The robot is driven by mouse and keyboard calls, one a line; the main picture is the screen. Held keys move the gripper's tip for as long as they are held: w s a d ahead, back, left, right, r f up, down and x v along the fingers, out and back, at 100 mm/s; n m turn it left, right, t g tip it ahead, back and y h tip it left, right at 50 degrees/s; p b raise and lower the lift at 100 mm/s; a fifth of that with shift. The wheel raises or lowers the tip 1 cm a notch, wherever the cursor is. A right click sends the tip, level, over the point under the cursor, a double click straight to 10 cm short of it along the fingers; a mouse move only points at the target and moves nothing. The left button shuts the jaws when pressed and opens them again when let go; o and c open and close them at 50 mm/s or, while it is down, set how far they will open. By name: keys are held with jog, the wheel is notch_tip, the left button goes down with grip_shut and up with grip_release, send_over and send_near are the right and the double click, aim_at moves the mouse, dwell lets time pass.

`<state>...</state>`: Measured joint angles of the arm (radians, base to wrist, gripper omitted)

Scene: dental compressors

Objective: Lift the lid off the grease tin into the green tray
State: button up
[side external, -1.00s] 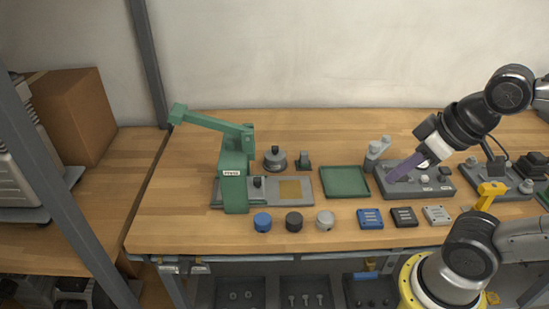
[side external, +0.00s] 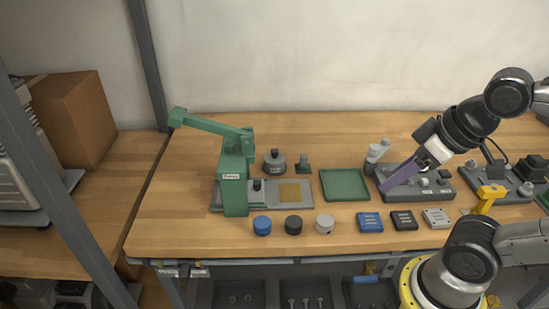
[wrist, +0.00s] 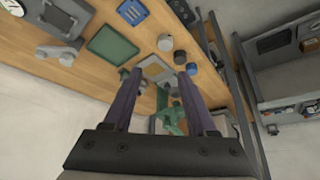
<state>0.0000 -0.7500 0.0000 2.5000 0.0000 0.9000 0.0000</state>
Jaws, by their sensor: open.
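The grease tin (side external: 274,162) appears to be the round grey tin with a dark knob on its lid, behind the green press in the side view. Its lid sits on it. The green tray (side external: 344,185) lies flat and empty to the right of the tin; it also shows in the wrist view (wrist: 112,44). My gripper (side external: 385,188) has purple fingers, slanting down and left in front of the grey valve block, right of the tray. In the wrist view its two fingers (wrist: 162,73) are apart with nothing held. The tin is hard to make out there, partly behind a finger.
The green press (side external: 234,180) with its raised lever stands left of the tray. A small grey block (side external: 303,163) is between tin and tray. Round caps (side external: 293,225) and flat modules (side external: 403,220) line the front. The valve block (side external: 440,185) is under my gripper.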

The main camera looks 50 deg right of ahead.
dwell(0.3)
jog(key=w+d+r+n+g, duration=0.1)
jog(key=w+r+n, duration=0.6)
jog(key=w+r, duration=0.65)
jog(key=n+g, duration=0.2)
jog(key=g, duration=0.3)
send_over(275, 150)
jog(key=f, duration=2.2)
jog(key=shift+s+a+f, duration=0.2)
jog(key=shift+a+f, duration=0.1)
jog(key=shift+w+d+f, duration=0.1)
jog(key=shift+d+f, duration=0.05)
jog(key=shift+f, duration=1.35)
jog(key=shift+w+d+f, duration=0.1)
jog(key=shift+f, duration=1.35)
